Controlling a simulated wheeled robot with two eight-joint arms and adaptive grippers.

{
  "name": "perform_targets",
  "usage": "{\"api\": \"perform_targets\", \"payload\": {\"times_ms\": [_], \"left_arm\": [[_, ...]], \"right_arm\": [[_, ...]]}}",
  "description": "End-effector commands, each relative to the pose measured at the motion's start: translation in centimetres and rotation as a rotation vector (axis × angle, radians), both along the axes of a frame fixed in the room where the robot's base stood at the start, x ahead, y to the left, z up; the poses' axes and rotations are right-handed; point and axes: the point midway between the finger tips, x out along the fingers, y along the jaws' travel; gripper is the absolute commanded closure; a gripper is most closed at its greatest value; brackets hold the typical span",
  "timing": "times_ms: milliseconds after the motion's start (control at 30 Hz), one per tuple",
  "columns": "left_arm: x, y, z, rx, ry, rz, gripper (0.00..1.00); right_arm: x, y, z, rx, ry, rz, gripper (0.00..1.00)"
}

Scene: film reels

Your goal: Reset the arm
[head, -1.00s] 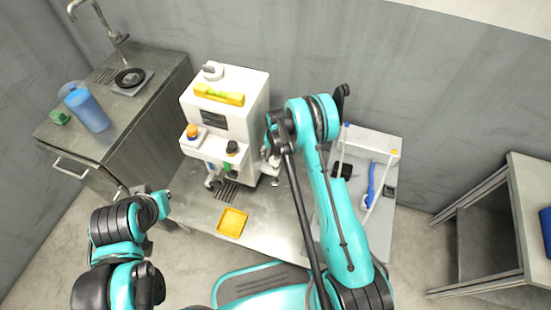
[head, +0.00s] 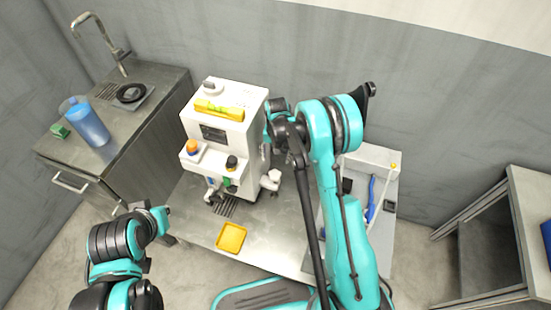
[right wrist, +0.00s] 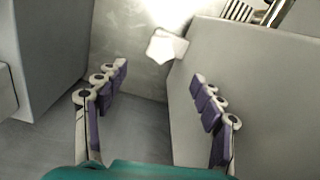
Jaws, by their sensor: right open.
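My right arm (head: 340,210) rises through the middle of the head view, with its bent wrist (head: 285,130) beside the right side of the white machine (head: 225,130). The arm hides the fingers there. In the right wrist view, my right gripper (right wrist: 160,84) is open, with purple-padded fingers spread wide and nothing between them. A small white piece (right wrist: 166,46) lies beyond the fingers, near a grey-white wall. My left arm (head: 118,245) is folded at the lower left of the head view; its finger state is unclear.
A yellow tray (head: 231,238) lies on the metal table in front of the machine. A sink counter (head: 130,125) with a blue pitcher (head: 90,125) stands at left. A pale tray (head: 385,158) with a blue tool (head: 372,195) is right of my arm. A shelf (head: 530,190) stands far right.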

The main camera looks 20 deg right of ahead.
Motion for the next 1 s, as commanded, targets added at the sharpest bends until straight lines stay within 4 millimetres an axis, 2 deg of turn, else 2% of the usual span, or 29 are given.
{"api": "perform_targets", "payload": {"times_ms": [367, 467, 567, 667, 800, 1000], "left_arm": [[0.0, 0.0, 0.0, 0.000, 0.000, 0.000, 1.00], [0.0, 0.0, 0.0, 0.000, 0.000, 0.000, 1.00], [0.0, 0.0, 0.0, 0.000, 0.000, 0.000, 1.00], [0.0, 0.0, 0.0, 0.000, 0.000, 0.000, 1.00], [0.0, 0.0, 0.0, 0.000, 0.000, 0.000, 1.00], [0.0, 0.0, 0.0, 0.000, 0.000, 0.000, 1.00]], "right_arm": [[0.0, 0.0, 0.0, 0.000, 0.000, 0.000, 0.32], [-0.1, 0.0, 0.8, 0.000, -0.009, 0.005, 0.32], [-0.5, 0.0, 2.9, -0.001, -0.031, 0.022, 0.32], [-1.5, 0.0, 6.5, -0.004, -0.074, 0.052, 0.32], [-4.0, 0.0, 12.4, -0.012, -0.155, 0.110, 0.32], [-8.8, -0.1, 19.0, -0.032, -0.272, 0.196, 0.32]]}}
